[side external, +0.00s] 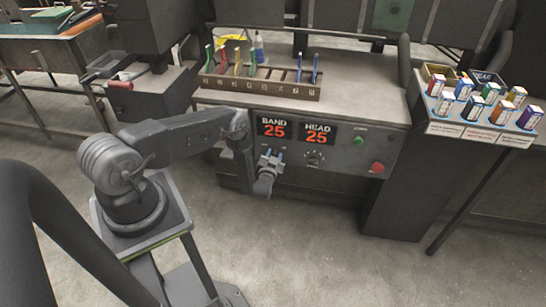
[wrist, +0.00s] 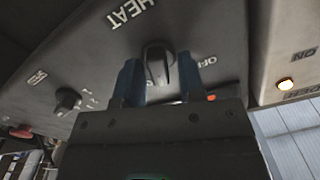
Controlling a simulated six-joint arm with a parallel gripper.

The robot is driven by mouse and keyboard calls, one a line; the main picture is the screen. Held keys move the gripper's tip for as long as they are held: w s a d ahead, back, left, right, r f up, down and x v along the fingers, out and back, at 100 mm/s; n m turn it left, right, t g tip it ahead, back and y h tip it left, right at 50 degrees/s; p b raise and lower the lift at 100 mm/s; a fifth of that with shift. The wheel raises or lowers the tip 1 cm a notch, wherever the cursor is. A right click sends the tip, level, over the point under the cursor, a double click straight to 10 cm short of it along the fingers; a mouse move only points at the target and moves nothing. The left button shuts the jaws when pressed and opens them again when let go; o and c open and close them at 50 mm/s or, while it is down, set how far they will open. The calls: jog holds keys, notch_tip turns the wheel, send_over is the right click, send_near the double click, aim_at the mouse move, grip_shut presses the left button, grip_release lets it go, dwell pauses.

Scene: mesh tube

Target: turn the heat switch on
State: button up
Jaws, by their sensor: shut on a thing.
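The heat switch (wrist: 157,60) is a dark rotary knob on the grey panel, below the printed word HEAT in the wrist view. An OFF label is printed to its right. My gripper (wrist: 160,78) has its two blue fingers on either side of the knob and is shut on it. In the side view my gripper (side external: 270,157) is at the front panel, below the BAND display, and hides the switch there. I cannot tell clearly which mark the knob points to.
A smaller knob (wrist: 67,98) is left of the switch. The panel carries displays reading 25 (side external: 275,128), a green button (side external: 359,141) and a red button (side external: 377,167). A tool rack (side external: 262,88) stands above on the bench.

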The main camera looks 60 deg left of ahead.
jog(key=m, duration=0.5)
jog(key=shift+d+f, duration=0.1)
jog(key=shift+m, duration=0.3)
dwell(0.4)
jog(key=o, duration=0.6)
jog(key=shift+d, duration=0.1)
jog(key=v, duration=1.3)
jog(key=shift+s+d, duration=0.2)
jog(key=shift+s, duration=0.05)
